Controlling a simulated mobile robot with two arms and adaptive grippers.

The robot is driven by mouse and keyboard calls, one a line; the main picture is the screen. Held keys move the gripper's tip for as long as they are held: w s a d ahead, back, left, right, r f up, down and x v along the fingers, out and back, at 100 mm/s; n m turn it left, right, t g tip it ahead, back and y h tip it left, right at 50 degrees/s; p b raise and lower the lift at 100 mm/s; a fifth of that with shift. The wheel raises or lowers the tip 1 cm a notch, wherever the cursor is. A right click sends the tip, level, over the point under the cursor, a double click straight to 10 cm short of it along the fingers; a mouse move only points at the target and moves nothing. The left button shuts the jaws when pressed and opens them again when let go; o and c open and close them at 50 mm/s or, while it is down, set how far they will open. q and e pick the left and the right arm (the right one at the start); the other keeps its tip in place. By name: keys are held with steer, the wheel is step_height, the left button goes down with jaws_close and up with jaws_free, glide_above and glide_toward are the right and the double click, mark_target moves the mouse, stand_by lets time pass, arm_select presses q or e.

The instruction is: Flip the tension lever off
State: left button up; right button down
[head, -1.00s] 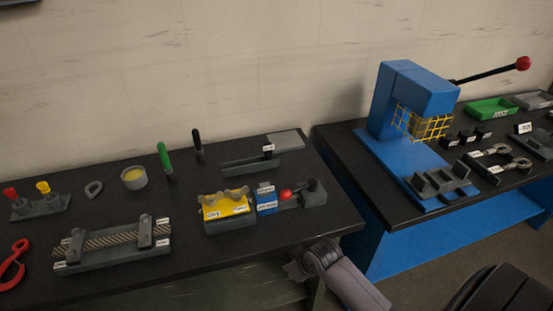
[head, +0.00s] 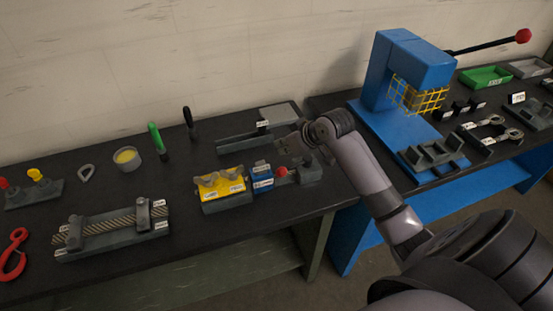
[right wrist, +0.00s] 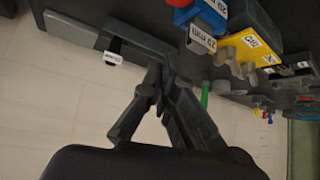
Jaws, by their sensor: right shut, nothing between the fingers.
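A small lever with a red knob (head: 281,171) sits on a grey block (head: 310,172) near the front right of the left bench, beside a blue labelled block (head: 262,178). The lever's arm is mostly hidden by my gripper. My right gripper (head: 287,147) is above and just behind the knob, apart from it as far as I can tell. In the right wrist view its fingers (right wrist: 158,75) are shut and empty, and a bit of red (right wrist: 180,3) shows at the top edge. My left gripper is not in view.
A yellow holder (head: 222,187) adjoins the blue block. Behind my gripper are a grey slotted bar (head: 235,143) and a flat grey plate (head: 279,116). A blue press (head: 413,65) with a long red-knobbed handle stands on the right bench.

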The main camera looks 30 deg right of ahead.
steer(key=shift+w+f, duration=0.2)
steer(key=shift+f, duration=0.05)
steer(key=p+x, duration=0.3)
steer(key=x, duration=0.6)
steer(key=s, duration=0.1)
steer(key=s+p, duration=0.1)
steer(key=s+f+p, duration=0.1)
steer(key=shift+s+d, duration=0.25)
steer(key=shift+s, duration=0.15)
steer(key=shift+w+f, duration=0.1)
